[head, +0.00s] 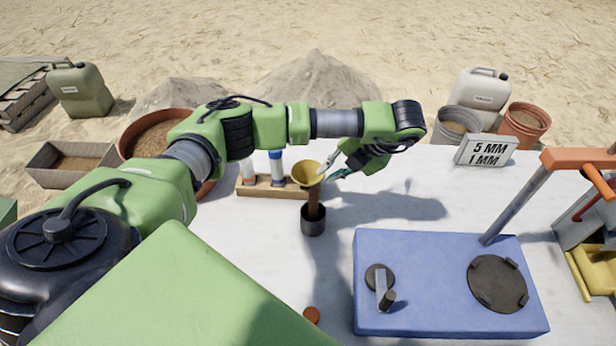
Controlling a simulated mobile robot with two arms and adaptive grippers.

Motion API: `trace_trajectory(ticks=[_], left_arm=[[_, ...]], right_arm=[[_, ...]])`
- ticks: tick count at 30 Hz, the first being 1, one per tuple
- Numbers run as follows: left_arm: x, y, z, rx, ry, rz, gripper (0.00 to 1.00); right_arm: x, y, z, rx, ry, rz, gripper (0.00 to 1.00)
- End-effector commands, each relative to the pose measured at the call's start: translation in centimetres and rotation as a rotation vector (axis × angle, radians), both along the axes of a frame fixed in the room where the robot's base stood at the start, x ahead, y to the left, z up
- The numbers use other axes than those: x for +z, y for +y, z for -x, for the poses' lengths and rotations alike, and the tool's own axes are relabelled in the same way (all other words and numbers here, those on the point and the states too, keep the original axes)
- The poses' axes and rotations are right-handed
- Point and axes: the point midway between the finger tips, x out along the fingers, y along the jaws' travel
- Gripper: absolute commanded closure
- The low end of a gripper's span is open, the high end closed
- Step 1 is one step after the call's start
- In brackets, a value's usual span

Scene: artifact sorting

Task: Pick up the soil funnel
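The soil funnel (307,173) is yellow. I cannot tell whether the fingertips touch the funnel. My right gripper is not in view.
A wooden rack (262,188) with capped tubes stands just left of the funnel. A blue device (440,245) fills the right front. A "5 MM 1 MM" sign (486,150) stands at the back right. An orange cap (311,315) lies in front.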

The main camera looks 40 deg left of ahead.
Motion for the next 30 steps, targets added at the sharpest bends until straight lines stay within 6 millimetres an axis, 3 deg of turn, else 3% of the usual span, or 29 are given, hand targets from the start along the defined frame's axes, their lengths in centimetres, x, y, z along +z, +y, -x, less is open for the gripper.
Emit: trace_trajectory(ticks=[9,16,24,26,30], left_arm=[[-2.6,1.6,0.2,0.004,0.004,0.0,0.87],[-4.6,3.2,0.3,0.003,0.001,-0.002,0.87],[-5.0,3.3,0.2,0.0,-0.001,-0.001,0.87],[-5.0,3.3,0.2,0.0,-0.001,-0.001,1.0],[-5.0,3.3,0.2,0.0,-0.001,-0.001,1.0]], right_arm=[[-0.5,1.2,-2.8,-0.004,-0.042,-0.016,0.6],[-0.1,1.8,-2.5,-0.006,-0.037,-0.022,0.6],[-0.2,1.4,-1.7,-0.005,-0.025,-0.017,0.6],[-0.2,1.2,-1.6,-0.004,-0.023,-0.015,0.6],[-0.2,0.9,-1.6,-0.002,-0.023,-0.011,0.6]])
